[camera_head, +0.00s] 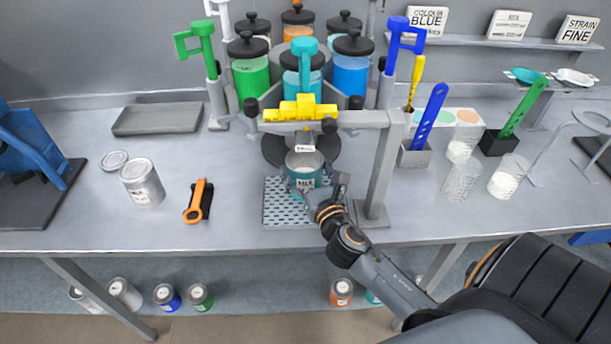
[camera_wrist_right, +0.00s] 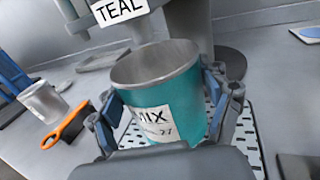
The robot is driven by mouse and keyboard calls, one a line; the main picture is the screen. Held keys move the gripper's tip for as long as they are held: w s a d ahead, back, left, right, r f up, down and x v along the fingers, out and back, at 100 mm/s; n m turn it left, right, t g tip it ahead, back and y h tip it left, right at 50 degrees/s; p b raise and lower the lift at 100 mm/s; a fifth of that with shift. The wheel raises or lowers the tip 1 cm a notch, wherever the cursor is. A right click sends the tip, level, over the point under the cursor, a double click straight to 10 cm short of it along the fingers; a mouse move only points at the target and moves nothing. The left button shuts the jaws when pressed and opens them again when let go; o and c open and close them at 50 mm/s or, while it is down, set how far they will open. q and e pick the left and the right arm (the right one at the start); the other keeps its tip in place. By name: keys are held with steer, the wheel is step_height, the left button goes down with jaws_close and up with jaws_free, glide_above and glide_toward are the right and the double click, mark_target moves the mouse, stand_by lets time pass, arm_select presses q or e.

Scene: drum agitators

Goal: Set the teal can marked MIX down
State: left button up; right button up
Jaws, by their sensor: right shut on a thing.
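The teal can (camera_head: 305,180) is open-topped, upright and has a white MIX label. It is in front of the dispenser column, under the TEAL sign, over or on the perforated grey plate (camera_head: 279,212). My right gripper (camera_head: 315,187) is shut around the can's sides. In the right wrist view the can (camera_wrist_right: 178,95) sits between both fingers, its grey inside showing and its base hidden by the gripper. I cannot tell whether its base touches the plate. My left gripper is not in view.
A yellow-handled dispenser (camera_head: 300,109) and a grey post (camera_head: 384,165) stand close around the can. Glass beakers (camera_head: 462,178) stand to the right. The table's front left is clear.

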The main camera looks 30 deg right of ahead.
mark_target(299, 166)
step_height(299, 166, down, 3)
steer(key=shift+s+r+b, duration=0.1)
steer(key=shift+r+b, duration=0.1)
steer(key=shift+b, duration=0.25)
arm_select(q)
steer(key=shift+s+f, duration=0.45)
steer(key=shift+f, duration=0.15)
arm_select(e)
steer(key=shift+f, duration=0.35)
steer(key=shift+f, duration=0.2)
steer(key=o, duration=1.3)
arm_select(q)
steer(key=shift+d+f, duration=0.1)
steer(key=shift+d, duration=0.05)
arm_select(e)
steer(key=shift+r, duration=0.15)
